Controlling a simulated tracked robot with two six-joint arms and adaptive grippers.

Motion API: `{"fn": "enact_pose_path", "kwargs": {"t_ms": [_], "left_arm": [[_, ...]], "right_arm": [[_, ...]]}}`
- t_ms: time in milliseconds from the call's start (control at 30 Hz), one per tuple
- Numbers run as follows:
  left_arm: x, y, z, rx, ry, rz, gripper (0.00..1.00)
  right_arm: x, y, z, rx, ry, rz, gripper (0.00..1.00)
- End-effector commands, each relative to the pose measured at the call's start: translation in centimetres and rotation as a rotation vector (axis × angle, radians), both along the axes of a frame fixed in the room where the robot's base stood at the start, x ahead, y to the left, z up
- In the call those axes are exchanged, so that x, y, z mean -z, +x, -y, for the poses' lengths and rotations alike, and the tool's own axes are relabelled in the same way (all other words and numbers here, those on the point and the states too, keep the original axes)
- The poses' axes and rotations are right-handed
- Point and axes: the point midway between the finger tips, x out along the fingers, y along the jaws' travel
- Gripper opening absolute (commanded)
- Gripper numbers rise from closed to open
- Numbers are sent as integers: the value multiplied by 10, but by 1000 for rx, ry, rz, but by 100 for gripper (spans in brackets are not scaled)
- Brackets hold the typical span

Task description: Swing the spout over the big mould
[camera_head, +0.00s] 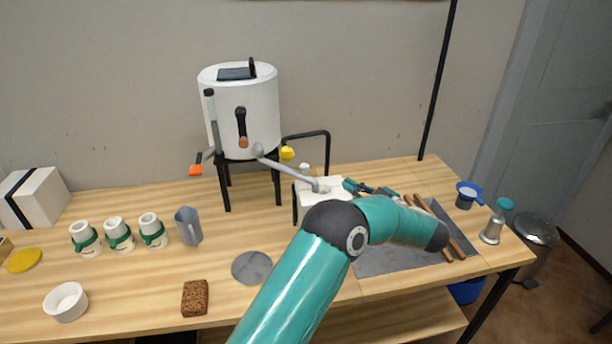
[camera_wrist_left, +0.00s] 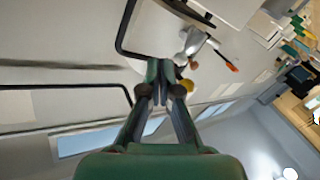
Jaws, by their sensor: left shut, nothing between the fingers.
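A white tank (camera_head: 240,110) stands on a black stand on the wooden table. Its grey spout (camera_head: 290,168), with a yellow knob (camera_head: 287,153) near its base, reaches right. The spout's tip is over or just beside a white block (camera_head: 308,188), which looks like a mould; my arm partly hides it. A white box with a black strap (camera_head: 40,198), perhaps another mould, stands far left. My left gripper (camera_head: 350,186) is shut and empty, just right of the spout tip; contact cannot be told. In the left wrist view its fingers (camera_wrist_left: 160,92) are together. My right gripper is not in view.
A black hooped rail (camera_head: 328,150) rises behind the block. Three green-banded white cups (camera_head: 119,236), a grey jug (camera_head: 189,226), a round grey disc (camera_head: 252,267) and a brown sponge (camera_head: 195,298) lie left of my arm. A grey board (camera_head: 385,262) lies under it.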

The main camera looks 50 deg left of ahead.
Motion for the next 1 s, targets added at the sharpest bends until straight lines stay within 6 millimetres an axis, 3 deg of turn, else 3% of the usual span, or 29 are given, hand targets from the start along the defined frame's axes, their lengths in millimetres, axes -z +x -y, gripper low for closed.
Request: {"fn": "enact_pose_path", "kwargs": {"t_ms": [33, 133, 267, 367, 500, 700, 800, 1000], "left_arm": [[11, 7, 5, 79, -16, 80, 0], [16, 12, 7, 236, -86, 294, 0], [14, -4, 6, 394, -242, 550, 0], [10, -32, 7, 472, -373, 696, 0], [4, -85, 8, 527, -509, 817, 0], [-15, -157, 0, 555, -511, 860, 0], [-29, -177, -10, 541, -478, 902, 0], [-44, -187, -25, 523, -441, 948, 0]], "right_arm": [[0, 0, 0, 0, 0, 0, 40], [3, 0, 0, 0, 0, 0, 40], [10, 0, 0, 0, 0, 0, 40], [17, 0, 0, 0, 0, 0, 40], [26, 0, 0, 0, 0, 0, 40], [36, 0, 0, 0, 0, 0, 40], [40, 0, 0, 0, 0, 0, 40], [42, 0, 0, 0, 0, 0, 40]]}}
